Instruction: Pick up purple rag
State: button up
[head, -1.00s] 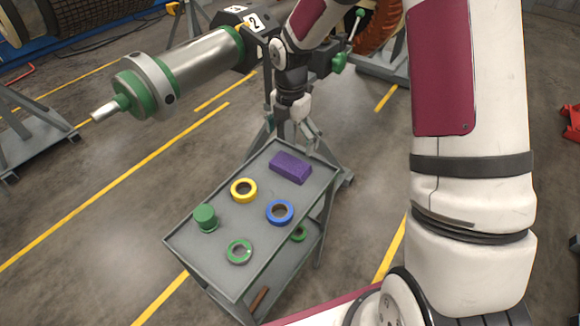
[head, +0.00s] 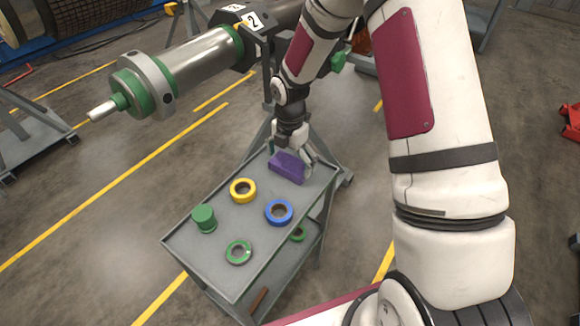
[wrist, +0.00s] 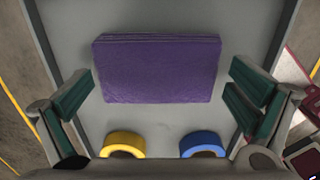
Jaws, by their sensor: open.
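The purple rag (head: 287,168) is a folded rectangular block at the far end of the grey cart's top tray (head: 232,270). In the wrist view the rag (wrist: 158,68) lies flat across the upper middle of the picture. My gripper (head: 291,160) is at the rag in the head view, with one finger on either side. In the wrist view its green-padded fingers (wrist: 160,97) are spread wide, with gaps between them and the rag's ends. The gripper is open and holds nothing. Exact height above the tray is hard to tell.
A yellow tape roll (head: 243,190), a blue tape roll (head: 279,212), a green ring (head: 238,252) and a green cylinder (head: 204,218) stand on the tray. A metal rotor (head: 200,62) on a stand is behind the cart. The tray has raised rims.

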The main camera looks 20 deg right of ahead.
aim_at(291, 165)
jog(key=c, duration=0.8)
jog(key=shift+r, duration=0.1)
jog(key=shift+r, duration=0.4)
jog(key=shift+c, duration=0.2)
jog(key=r, duration=0.2)
jog(key=shift+s+r, duration=0.4)
jog(key=s+r+p, duration=0.1)
jog(key=s, duration=1.4)
jog(key=shift+s+d+r, duration=0.15)
jog(key=shift+d, duration=0.15)
jog(key=o, duration=0.5)
jog(key=shift+c, duration=0.2)
jog(key=c, duration=0.3)
jog(key=shift+s, duration=0.1)
